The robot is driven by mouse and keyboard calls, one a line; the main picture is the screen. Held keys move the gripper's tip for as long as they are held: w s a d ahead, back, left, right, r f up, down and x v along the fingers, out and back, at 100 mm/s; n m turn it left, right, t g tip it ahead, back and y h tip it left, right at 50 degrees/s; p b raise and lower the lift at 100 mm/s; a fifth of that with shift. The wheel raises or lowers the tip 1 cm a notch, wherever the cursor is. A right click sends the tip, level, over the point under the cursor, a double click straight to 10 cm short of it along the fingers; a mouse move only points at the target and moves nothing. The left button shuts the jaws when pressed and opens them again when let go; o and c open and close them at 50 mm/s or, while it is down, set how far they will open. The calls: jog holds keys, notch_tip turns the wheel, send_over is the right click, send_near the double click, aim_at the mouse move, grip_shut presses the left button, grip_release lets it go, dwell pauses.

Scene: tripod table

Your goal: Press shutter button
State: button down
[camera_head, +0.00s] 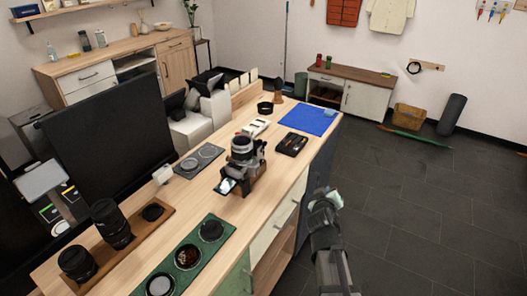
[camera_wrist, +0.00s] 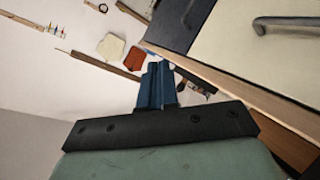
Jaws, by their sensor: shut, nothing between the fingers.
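A silver-and-black camera (camera_head: 240,160) stands on the wooden counter (camera_head: 222,215), with a small screen (camera_head: 227,186) folded out on its near side. Its shutter button is too small to make out. My gripper (camera_wrist: 156,72) is shut and empty, its two blue fingers together in the wrist view. In the head view my arm comes up from the bottom, right of the counter's front edge. Its end is to the right of the camera and apart from it. The camera is not clearly visible in the wrist view.
A green tray (camera_head: 215,258) with round lens parts and a wooden tray (camera_head: 143,232) with black lenses lie nearer on the counter. A black case (camera_head: 291,144) and blue mat (camera_head: 307,119) lie beyond the camera. A dark monitor (camera_head: 110,135) stands left. Floor at right is open.

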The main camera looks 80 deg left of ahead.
aim_at(263, 150)
jog(key=s+a+r+n+g+y, duration=0.5)
jog(key=s+r+n+g+y, duration=0.1)
jog(key=s+r+n+y, duration=0.1)
jog(key=shift+s+a+r+n+g, duration=0.3)
jog(key=shift+s+r+g, duration=0.1)
jog(key=shift+s+r, duration=0.6)
jog(key=shift+s+f, duration=0.1)
jog(key=s+a, duration=0.6)
jog(key=shift+s+a, duration=0.2)
dwell(1.8)
jog(key=shift+s+a, duration=0.15)
jog(key=shift+s, duration=0.05)
